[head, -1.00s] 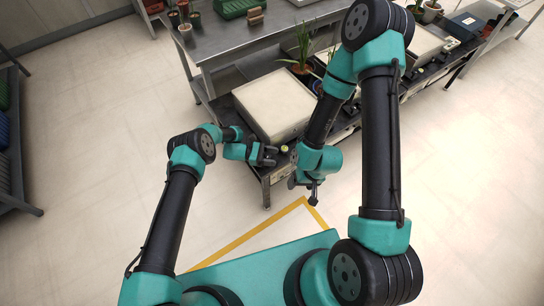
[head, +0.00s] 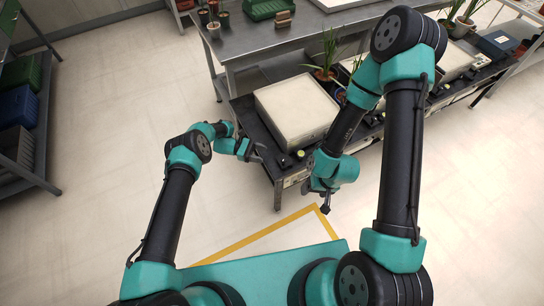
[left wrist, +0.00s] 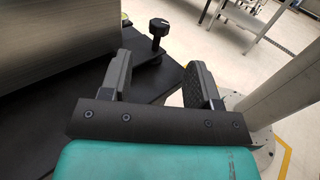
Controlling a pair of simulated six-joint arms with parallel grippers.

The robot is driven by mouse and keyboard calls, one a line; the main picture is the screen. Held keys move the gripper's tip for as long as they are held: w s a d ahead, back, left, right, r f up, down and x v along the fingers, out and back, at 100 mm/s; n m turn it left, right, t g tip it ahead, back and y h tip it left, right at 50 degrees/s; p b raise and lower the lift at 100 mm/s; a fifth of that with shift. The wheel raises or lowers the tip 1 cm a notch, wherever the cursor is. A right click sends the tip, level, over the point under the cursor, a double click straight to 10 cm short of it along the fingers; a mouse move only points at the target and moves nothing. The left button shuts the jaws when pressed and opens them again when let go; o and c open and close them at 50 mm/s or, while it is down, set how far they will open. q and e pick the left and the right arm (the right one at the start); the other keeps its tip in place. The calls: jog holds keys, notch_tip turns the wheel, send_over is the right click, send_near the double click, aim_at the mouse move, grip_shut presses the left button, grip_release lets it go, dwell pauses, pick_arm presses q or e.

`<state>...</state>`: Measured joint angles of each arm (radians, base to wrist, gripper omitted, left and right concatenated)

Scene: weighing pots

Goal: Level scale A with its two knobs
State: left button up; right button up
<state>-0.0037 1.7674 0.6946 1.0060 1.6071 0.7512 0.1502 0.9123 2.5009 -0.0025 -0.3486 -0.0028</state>
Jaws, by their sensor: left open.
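The nearest scale has a cream, boxy top (head: 296,112) on a dark base at the near end of the low bench; I cannot read a label to confirm it is scale A. In the left wrist view, a black knob (left wrist: 159,27) on an upright post stands at the scale base's corner, beyond my finger gap. My left gripper (head: 257,154) is beside the scale's near left corner. Its two fingers (left wrist: 160,72) are apart with nothing between them. My right gripper (head: 324,196) hangs at the bench's near edge; its finger gap is unclear. A small yellow-green disc (head: 301,154) shows on the base.
Potted plants (head: 327,60) stand behind the scale, partly behind my right arm. A metal table (head: 285,40) is at the back. A shelf with bins (head: 20,125) stands at the left. Floor between shelf and bench is clear.

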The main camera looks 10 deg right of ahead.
pick_arm(q)
jog(key=v, duration=0.5)
dwell(0.4)
jog(key=s+a+f+m+t+y, duration=0.2)
jog(key=s+a+m+t+y, duration=0.15)
jog(key=s+a+y, duration=0.75)
jog(key=s+a+r+m+t, duration=0.2)
jog(key=s+a+r+m, duration=0.1)
jog(key=s+a+r, duration=0.3)
jog(key=s+a+r+m+t+y, duration=0.1)
jog(key=s+a+r+m+t, duration=0.2)
jog(key=s+a+r, duration=0.3)
jog(key=s+a+m, duration=0.1)
jog(key=s, duration=0.4)
jog(key=shift+a+r+m, duration=0.15)
jog(key=shift+m, duration=0.1)
jog(key=shift+c, duration=0.2)
